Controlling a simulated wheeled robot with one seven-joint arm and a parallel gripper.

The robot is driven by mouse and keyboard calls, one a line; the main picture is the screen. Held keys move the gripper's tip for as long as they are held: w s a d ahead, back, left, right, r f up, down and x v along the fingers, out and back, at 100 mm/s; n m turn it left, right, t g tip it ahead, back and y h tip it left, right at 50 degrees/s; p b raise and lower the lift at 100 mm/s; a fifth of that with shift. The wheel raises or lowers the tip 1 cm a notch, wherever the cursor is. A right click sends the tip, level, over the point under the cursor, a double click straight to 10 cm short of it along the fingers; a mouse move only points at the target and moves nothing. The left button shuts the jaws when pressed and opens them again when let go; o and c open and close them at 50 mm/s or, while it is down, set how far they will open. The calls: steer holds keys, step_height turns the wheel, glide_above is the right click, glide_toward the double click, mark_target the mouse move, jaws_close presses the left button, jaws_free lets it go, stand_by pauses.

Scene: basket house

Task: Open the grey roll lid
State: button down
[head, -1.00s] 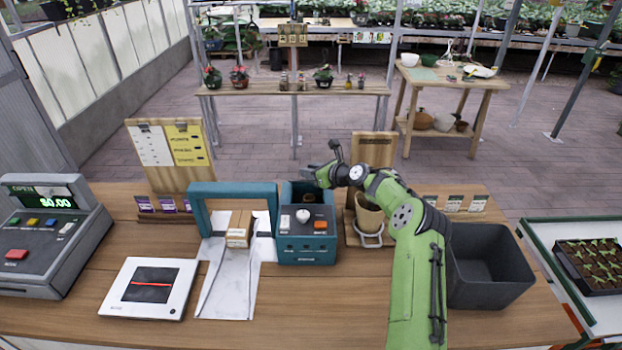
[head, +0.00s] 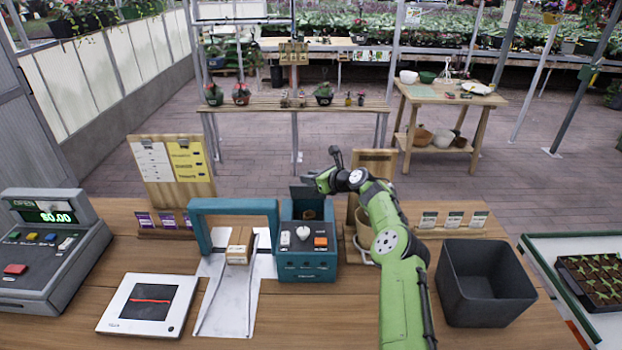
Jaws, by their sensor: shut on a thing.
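The teal machine (head: 307,268) stands on the wooden counter, with a round white knob and an orange button on its front panel. Its grey roll lid (head: 302,196) stands raised at the back of the machine, showing an open compartment with something brown inside. My gripper (head: 313,180) is at the top right edge of the lid and is shut on it. The fingertips are small and partly hidden by my green arm, which reaches in from the front right.
A teal arch (head: 233,207) with a small carton (head: 239,244) is left of the machine. A wooden stand with a pot (head: 365,220) is close on the right, beside my arm. A dark grey bin (head: 485,285) stands at the right. A white scanner (head: 150,303) lies front left.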

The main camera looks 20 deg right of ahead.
steer(key=shift+s+d+f, duration=0.1)
steer(key=shift+d+f, duration=0.25)
steer(key=c, duration=1)
jaws_free()
steer(key=shift+d+f, duration=0.1)
steer(key=shift+o, duration=0.2)
steer(key=shift+s+r, duration=0.2)
steer(key=shift+r, duration=0.05)
steer(key=b+v, duration=0.2)
steer(key=v, duration=1.2)
steer(key=shift+s+d+r, duration=0.15)
steer(key=shift+s+r, duration=0.05)
steer(key=shift+s, duration=0.15)
